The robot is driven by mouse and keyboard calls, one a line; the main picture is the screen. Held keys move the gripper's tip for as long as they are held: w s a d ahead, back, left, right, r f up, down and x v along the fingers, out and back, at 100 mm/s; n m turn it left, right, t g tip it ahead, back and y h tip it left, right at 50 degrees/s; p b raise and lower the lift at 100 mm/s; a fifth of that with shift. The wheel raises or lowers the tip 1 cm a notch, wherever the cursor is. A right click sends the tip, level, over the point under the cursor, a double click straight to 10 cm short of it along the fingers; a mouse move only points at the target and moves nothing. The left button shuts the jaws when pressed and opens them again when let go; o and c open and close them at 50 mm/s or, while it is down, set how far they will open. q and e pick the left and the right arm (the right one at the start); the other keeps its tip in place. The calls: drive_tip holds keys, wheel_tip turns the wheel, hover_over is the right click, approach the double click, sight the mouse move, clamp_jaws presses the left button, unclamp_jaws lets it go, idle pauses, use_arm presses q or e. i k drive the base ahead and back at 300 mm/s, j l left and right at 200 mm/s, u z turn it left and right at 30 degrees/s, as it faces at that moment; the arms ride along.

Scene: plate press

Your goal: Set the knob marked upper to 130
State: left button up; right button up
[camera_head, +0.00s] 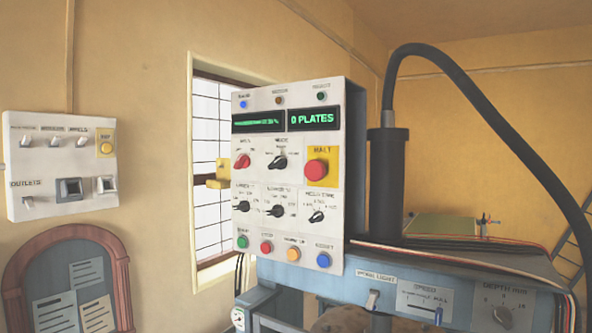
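The control panel (334,227) is a white upright box in the middle. Its middle row has three small knobs with labels too blurred to read surely. The left one (243,206), seemingly the knob marked upper, is dark; its scale numbers and pointer direction are too small to read. To its right are the knob seemingly marked lower (275,210) and a third black knob (316,216). Neither of my grippers is in view, and nothing touches the knobs.
Above are a red knob (241,161), a black knob (278,161), a large red halt button (316,170) and a display (313,118) reading 0 PLATES. Coloured buttons line the panel's bottom. A blue console (455,300) stands below right. Space left of the panel looks open.

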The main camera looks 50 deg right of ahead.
sight(243, 206)
drive_tip(key=z, duration=1.55)
drive_tip(key=j+z, duration=0.1)
drive_tip(key=j, duration=0.2)
drive_tip(key=k+j+z, duration=0.1)
drive_tip(key=j, duration=0.15)
drive_tip(key=l+u, duration=0.15)
drive_tip(key=u, duration=0.3)
drive_tip(key=l+u, duration=0.15)
drive_tip(key=u, duration=0.35)
drive_tip(key=l+u, duration=0.15)
drive_tip(key=u, duration=0.3)
drive_tip(key=l+u, duration=0.15)
drive_tip(key=u, duration=0.3)
drive_tip(key=z, duration=1.35)
